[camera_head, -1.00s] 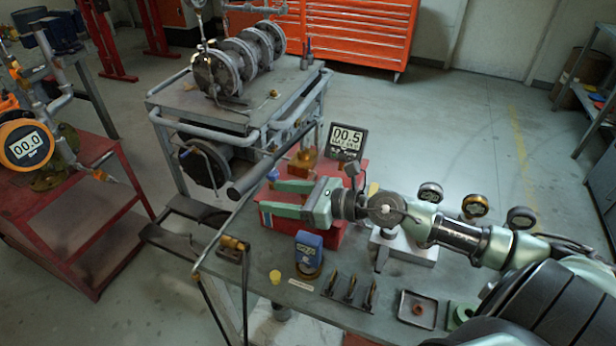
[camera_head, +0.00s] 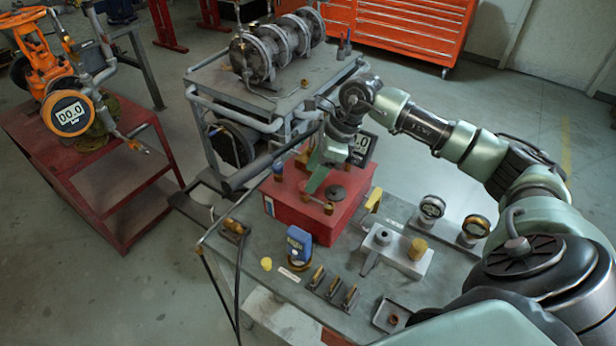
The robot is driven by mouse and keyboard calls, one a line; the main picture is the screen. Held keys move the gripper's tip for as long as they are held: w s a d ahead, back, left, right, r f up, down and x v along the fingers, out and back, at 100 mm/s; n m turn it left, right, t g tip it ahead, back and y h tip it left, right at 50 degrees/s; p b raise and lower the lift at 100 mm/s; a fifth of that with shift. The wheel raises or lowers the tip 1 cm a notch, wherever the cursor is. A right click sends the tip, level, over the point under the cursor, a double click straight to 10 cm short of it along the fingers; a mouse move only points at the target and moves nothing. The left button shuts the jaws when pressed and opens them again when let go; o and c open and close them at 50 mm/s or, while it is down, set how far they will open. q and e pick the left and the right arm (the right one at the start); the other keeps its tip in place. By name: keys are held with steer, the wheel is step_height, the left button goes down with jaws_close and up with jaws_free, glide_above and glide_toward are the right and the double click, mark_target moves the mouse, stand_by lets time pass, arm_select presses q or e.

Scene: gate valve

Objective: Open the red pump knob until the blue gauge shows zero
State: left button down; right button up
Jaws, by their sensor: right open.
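The red pump (camera_head: 290,208) is a red box on the grey workbench, with several brass fittings and a dark round cap (camera_head: 335,192) on top. I cannot tell which fitting is its knob. My right gripper (camera_head: 316,180) is open, pointing down over the pump's top; its fingers and wrist hide part of it. Whether it touches a fitting is unclear. A blue gauge (camera_head: 299,242) stands upright on the bench in front of the pump; its reading is too small to read. A black digital display (camera_head: 362,146) behind the gripper is partly covered, with a final 0 visible. My left gripper is out of view.
A grey trolley with a flanged pipe assembly (camera_head: 275,48) stands behind. A dark bar (camera_head: 262,165) slants left of the pump. Round gauges (camera_head: 432,207) and a metal block (camera_head: 395,250) sit right.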

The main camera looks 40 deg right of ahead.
steer(key=shift+x, duration=1.15)
steer(key=shift+a+f+p, duration=0.1)
steer(key=shift+f+p, duration=0.2)
steer(key=shift+f, duration=0.05)
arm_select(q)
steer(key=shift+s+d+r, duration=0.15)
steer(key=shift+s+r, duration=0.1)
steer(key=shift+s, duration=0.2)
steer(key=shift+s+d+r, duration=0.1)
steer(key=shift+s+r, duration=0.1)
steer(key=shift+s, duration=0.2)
arm_select(e)
steer(key=shift+f, duration=0.2)
jaws_close()
steer(key=b, duration=0.1)
steer(key=n+b, duration=0.1)
steer(key=b, duration=0.1)
steer(key=shift+w+f+n, duration=0.2)
steer(key=shift+f+n, duration=0.05)
steer(key=shift+n, duration=0.05)
steer(key=shift+r+n+g+b, duration=0.2)
steer(key=shift+n+g+b, duration=0.3)
steer(key=shift+n, duration=0.1)
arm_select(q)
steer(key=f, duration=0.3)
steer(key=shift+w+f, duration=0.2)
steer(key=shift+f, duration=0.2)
arm_select(e)
steer(key=shift+r+y, duration=0.1)
steer(key=shift+y, duration=0.2)
